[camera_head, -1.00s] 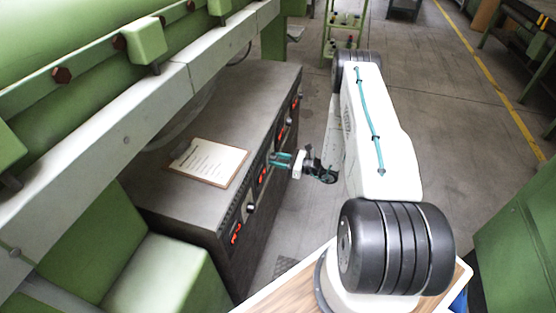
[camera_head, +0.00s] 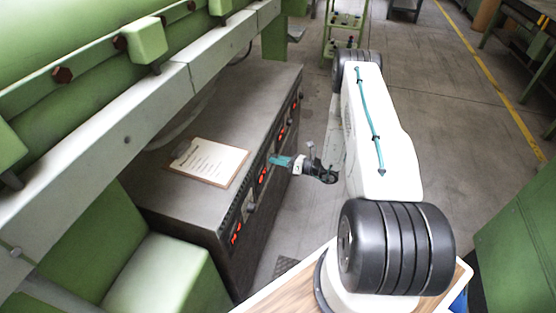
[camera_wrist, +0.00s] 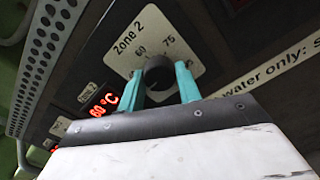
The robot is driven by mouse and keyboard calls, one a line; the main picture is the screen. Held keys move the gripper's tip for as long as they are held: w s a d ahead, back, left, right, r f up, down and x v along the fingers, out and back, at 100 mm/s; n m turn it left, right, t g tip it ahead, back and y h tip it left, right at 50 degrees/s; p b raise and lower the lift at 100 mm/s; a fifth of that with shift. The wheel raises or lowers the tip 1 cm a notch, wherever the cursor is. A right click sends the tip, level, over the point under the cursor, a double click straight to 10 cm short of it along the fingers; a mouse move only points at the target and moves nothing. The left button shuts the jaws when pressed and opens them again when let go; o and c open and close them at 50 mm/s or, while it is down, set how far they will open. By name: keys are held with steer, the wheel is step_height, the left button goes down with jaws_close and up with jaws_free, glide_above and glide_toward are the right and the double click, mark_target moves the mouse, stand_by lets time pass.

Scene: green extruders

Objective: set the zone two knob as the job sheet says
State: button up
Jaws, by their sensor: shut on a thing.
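The zone two knob (camera_wrist: 159,73) is a dark round knob on a pale dial plate (camera_wrist: 128,58) marked "Zone 2", with "75" and another number printed around it. My gripper (camera_wrist: 160,84) has its teal fingers on both sides of the knob, shut on it. A red display (camera_wrist: 103,101) beside the dial shows two digits and °C, perhaps 80; the first digit is unclear. The knob's pointer is not visible. In the head view my gripper (camera_head: 283,161) is at the cabinet's front face. The job sheet (camera_head: 208,161) lies on a clipboard on top; its text is too small to read.
The dark cabinet (camera_head: 262,110) carries several red displays and knobs along its front. A green extruder (camera_head: 85,50) runs along the left. A vented panel (camera_wrist: 45,45) and a warning label (camera_wrist: 275,75) flank the dial. Open floor (camera_head: 450,130) lies to the right.

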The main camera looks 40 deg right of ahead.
steer(key=shift+d+r+m, duration=0.1)
steer(key=shift+m, duration=4.35)
steer(key=shift+d+r+m, duration=0.1)
steer(key=shift+m, duration=4.35)
steer(key=shift+a, duration=0.1)
steer(key=o, duration=1)
steer(key=shift+s, duration=0.1)
steer(key=v, duration=0.7)
steer(key=shift+s+d, duration=0.2)
steer(key=shift+d, duration=0.05)
